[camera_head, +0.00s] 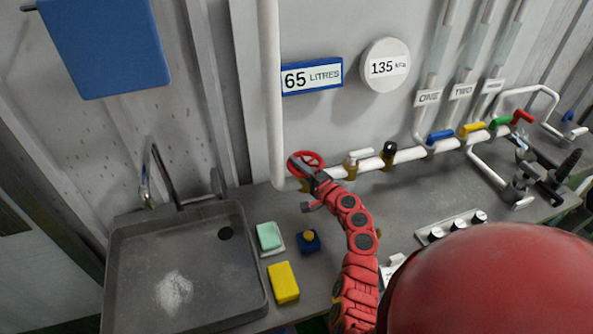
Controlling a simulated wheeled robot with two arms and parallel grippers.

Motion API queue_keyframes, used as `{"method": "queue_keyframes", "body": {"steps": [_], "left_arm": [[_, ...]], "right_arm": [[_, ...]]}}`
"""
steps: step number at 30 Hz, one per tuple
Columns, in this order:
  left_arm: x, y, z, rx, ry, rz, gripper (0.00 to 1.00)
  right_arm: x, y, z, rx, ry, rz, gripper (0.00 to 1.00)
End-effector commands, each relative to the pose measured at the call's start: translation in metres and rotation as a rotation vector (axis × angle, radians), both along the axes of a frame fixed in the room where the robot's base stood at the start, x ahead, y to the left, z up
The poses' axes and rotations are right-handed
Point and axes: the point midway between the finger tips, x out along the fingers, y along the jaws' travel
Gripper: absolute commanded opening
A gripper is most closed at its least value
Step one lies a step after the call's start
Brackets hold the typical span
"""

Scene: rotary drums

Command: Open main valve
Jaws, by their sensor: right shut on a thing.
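The main valve is most likely the red handwheel (308,161) on the white pipe, low on the wall where the vertical pipe meets the horizontal one. My right gripper (303,170) is at this wheel and shut on its rim; the arm covers part of the wheel and the pipe behind it. My right arm is red and reaches up from the bottom of the view. My left gripper is not in view.
A metal sink (190,265) with a tap (153,175) is at left. A soap dish (270,238), a yellow sponge (283,282) and a blue item (309,241) lie on the counter. Coloured lever valves (472,129) line the pipe at right, below signs (428,97). Knobs (452,227) sit at right.

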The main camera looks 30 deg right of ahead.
Motion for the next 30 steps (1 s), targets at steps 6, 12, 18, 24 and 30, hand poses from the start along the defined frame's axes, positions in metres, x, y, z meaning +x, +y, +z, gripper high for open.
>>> {"method": "queue_keyframes", "body": {"steps": [6, 12, 18, 24, 30], "left_arm": [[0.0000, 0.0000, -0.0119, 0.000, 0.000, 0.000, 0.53], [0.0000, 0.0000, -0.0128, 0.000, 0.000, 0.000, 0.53], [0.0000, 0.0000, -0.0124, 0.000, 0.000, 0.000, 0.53], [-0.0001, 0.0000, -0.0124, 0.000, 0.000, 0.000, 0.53], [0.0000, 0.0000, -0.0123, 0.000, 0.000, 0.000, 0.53]], "right_arm": [[-0.0016, 0.0000, -0.0034, 0.000, 0.003, 0.051, 0.00], [-0.0019, 0.0006, -0.0018, 0.000, 0.003, 0.065, 0.00], [-0.0018, 0.0007, -0.0016, 0.000, 0.003, 0.064, 0.00], [-0.0017, 0.0006, -0.0012, 0.000, 0.003, 0.064, 0.44], [-0.0016, 0.0006, -0.0006, 0.000, 0.001, 0.063, 0.53]]}}
